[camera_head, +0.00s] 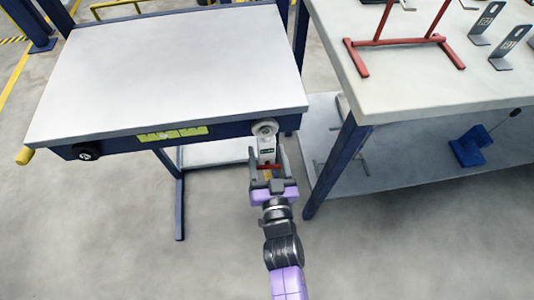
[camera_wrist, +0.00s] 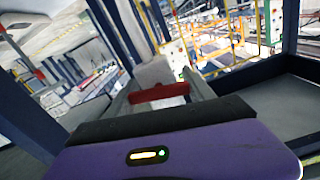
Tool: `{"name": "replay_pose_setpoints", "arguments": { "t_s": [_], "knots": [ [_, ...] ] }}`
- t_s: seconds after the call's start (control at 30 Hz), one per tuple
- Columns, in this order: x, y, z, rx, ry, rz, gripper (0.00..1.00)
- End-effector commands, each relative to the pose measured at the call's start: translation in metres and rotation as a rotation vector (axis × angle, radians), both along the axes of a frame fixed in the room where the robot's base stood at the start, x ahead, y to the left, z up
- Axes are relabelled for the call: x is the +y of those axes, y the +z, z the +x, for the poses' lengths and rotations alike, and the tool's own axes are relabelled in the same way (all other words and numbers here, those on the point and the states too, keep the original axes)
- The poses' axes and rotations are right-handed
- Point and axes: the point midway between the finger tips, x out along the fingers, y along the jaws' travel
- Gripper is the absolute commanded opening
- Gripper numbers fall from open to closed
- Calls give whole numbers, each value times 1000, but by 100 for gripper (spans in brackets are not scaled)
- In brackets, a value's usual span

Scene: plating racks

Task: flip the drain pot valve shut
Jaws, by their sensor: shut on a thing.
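A light grey valve body (camera_head: 267,150) with a round pale flange (camera_head: 265,128) sits at the right end of the front edge of the blue-framed table. A short red handle (camera_head: 270,167) lies across at its lower end. My gripper (camera_head: 268,172) is at this handle, with a finger on each side, and is shut on it. In the wrist view the red handle (camera_wrist: 159,93) spans between the grey fingers, and the pale valve body (camera_wrist: 153,72) stands just behind it. The fingertips' exact contact is hard to see.
The grey tabletop (camera_head: 175,65) above is bare. Its front apron carries a yellow-green label (camera_head: 172,133) and a black knob (camera_head: 86,152). A second table (camera_head: 420,85) with red and grey stands is close on the right; its blue leg (camera_head: 335,165) is near my arm. Open floor lies in front.

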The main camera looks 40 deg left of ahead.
Motion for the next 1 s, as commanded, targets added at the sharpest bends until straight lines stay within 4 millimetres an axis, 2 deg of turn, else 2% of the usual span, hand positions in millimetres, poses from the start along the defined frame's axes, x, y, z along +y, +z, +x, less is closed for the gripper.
{"name": "replay_pose_setpoints", "arguments": {
  "t_s": [0.23,0.57,0.6,0.7,1.0],
  "knots": [
    [0,0,-1,-131,-1,-112,21],
    [0,0,-1,-152,0,-131,21],
    [0,0,-1,-152,0,-131,66],
    [0,0,-1,-151,0,-131,84],
    [0,0,-1,-151,0,-129,84]
  ]
}}
